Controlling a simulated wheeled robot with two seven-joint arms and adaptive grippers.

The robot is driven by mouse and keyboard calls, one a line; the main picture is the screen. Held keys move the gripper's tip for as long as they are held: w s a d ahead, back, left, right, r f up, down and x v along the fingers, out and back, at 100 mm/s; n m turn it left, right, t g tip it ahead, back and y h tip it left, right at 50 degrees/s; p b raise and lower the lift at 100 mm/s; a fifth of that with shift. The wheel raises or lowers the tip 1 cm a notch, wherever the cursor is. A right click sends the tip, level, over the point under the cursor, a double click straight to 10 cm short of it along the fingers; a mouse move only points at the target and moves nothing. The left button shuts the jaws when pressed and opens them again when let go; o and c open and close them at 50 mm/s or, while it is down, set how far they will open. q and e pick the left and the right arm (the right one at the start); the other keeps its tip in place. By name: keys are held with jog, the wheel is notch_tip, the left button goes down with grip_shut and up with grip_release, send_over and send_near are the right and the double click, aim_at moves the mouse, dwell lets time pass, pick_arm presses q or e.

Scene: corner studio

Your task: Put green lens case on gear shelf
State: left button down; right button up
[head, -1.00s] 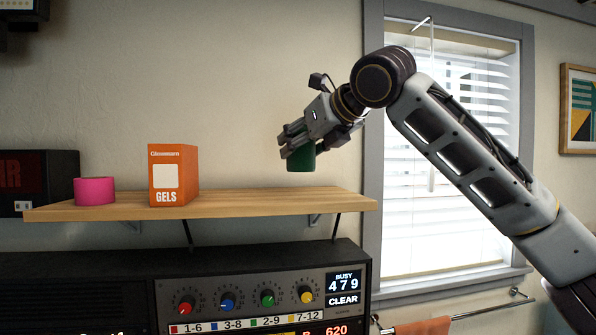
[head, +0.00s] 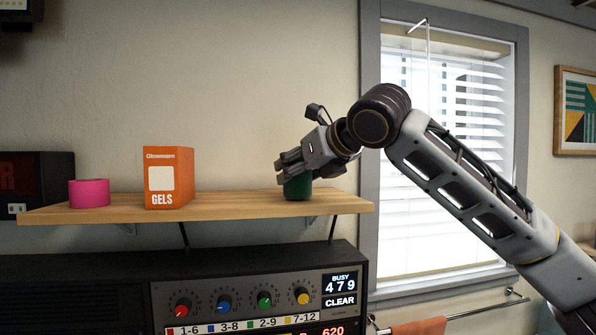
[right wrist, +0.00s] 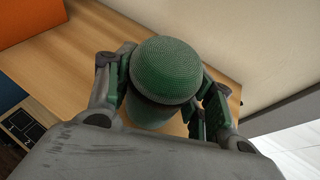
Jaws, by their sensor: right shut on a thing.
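The green lens case (head: 298,188) is a dark green cylinder, upright at the right part of the wooden gear shelf (head: 240,207). Its base appears to touch the shelf top in the head view. My right gripper (head: 292,172) is shut on the case, with its fingers around the upper part. In the right wrist view the domed, textured top of the case (right wrist: 165,70) sits between the fingers, with the wood of the shelf (right wrist: 90,60) below. My left gripper is not in view.
An orange GELS box (head: 169,178) and a pink tape roll (head: 89,193) stand on the shelf to the left. Bare shelf lies between box and case. A black console (head: 90,290) stands below. A window (head: 440,150) is at the right.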

jog(key=shift+f, duration=0.25)
jog(key=o, duration=1.2)
jog(key=shift+s+r, duration=0.1)
jog(key=shift+r, duration=0.05)
jog(key=b+v, duration=0.2)
jog(key=v, duration=1)
